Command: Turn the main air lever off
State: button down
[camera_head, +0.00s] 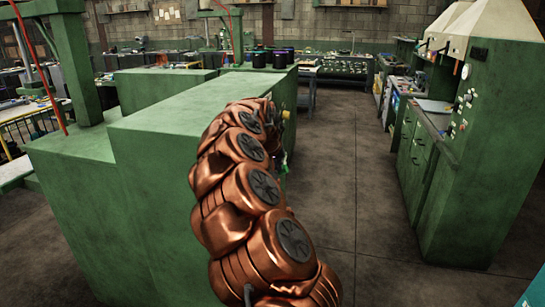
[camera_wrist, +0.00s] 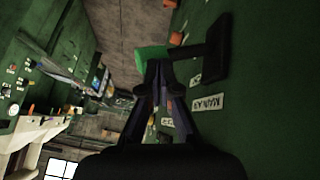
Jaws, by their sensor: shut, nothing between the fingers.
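In the wrist view, a white label reading MAIN AIR (camera_wrist: 207,102) sits on the green panel, upside down in the picture. Beside it, a black lever (camera_wrist: 215,50) stands out from the panel. A green piece (camera_wrist: 151,58) shows at the lever's outer end, just past my fingertips. My gripper (camera_wrist: 158,66) is shut and empty, its tips close to the green piece. I cannot tell whether they touch. In the head view my copper arm hides the gripper and most of that panel face.
The green machine cabinet (camera_head: 180,120) fills the left and middle of the head view. Several dark cylinders (camera_head: 270,58) stand beyond its top. A green control cabinet (camera_head: 490,140) stands at the right. The concrete floor (camera_head: 350,180) between them is clear.

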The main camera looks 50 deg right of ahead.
jog(key=shift+d+f, duration=0.3)
jog(key=shift+d, duration=0.05)
jog(key=shift+s+f+t+b, duration=0.3)
jog(key=shift+f+b, duration=0.1)
jog(key=shift+b, duration=0.45)
jog(key=shift+f, duration=0.15)
notch_tip(320, 180, down, 7)
jog(key=s+d+m+t+y+b, duration=0.1)
jog(key=t+b, duration=0.6)
jog(key=b, duration=0.9)
jog(key=shift+s+m+y+b, duration=0.4)
jog(key=shift+s+m+y, duration=0.3)
jog(key=shift+m, duration=0.4)
jog(key=shift+r+p, duration=0.3)
jog(key=shift+r, duration=0.55)
